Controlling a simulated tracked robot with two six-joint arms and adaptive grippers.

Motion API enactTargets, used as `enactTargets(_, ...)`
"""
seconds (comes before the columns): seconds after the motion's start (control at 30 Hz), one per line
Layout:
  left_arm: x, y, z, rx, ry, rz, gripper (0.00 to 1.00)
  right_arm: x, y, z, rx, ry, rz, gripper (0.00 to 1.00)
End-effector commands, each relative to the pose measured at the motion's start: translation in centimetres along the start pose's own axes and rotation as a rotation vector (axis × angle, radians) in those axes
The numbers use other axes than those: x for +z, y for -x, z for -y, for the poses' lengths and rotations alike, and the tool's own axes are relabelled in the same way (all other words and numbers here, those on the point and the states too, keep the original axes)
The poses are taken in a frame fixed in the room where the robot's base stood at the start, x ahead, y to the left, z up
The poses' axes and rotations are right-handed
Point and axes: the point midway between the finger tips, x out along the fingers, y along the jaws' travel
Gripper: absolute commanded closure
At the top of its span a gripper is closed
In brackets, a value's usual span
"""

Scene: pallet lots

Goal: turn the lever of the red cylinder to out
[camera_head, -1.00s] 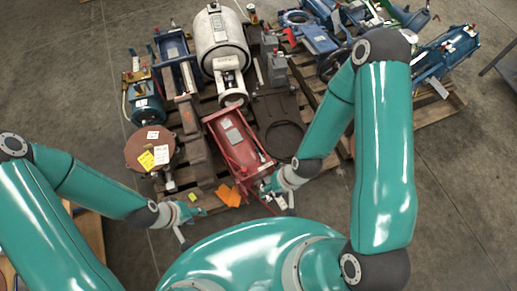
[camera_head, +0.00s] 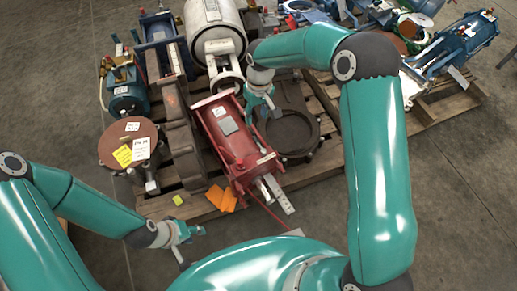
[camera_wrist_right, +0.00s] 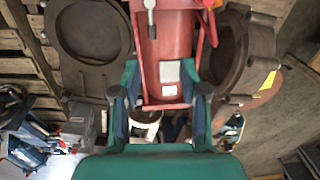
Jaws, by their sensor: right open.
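The red cylinder (camera_head: 229,136) lies in its red frame on the pallet, in the middle of the head view. Its pale metal lever (camera_head: 278,195) sits at the near end and points toward the lower right. In the right wrist view the red cylinder (camera_wrist_right: 172,45) runs up from between the fingers, and the lever (camera_wrist_right: 151,14) shows at the top edge. My right gripper (camera_head: 260,107) is open and empty, over the cylinder's far right side; its fingers also frame the red frame's end in the wrist view (camera_wrist_right: 160,108). My left gripper (camera_head: 190,244) looks open and empty, at the lower left, away from the cylinder.
A brown round flange (camera_head: 128,143) with tags stands left of the cylinder. A dark ring-shaped casting (camera_head: 292,130) lies right of it. A white motor (camera_head: 214,35) stands behind. Orange tags (camera_head: 221,198) lie by the near end. The pallet (camera_head: 160,207) has bare slats in front.

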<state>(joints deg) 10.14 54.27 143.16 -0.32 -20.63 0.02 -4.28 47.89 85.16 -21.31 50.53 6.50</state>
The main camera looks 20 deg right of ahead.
Motion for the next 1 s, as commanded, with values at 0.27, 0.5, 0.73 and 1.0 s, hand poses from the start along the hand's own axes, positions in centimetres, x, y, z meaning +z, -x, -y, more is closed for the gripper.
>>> enactTargets(0.27,-0.1,-1.8,0.7,0.0,0.0,-0.001,0.6,-0.9,-0.2,-1.0,0.043,0.0,0.009,0.57)
enactTargets(0.5,-0.1,-2.7,1.0,0.0,0.0,-0.001,0.6,-0.8,-4.2,-1.1,0.041,0.0,0.013,0.57)
enactTargets(0.73,-0.1,-3.8,1.4,0.0,0.0,-0.001,0.6,-0.7,-9.4,-1.3,0.04,-0.001,0.013,0.57)
enactTargets(1.0,-0.1,-4.9,1.8,0.0,0.0,-0.001,0.6,-0.7,-14.2,-1.6,0.04,-0.001,0.01,0.57)
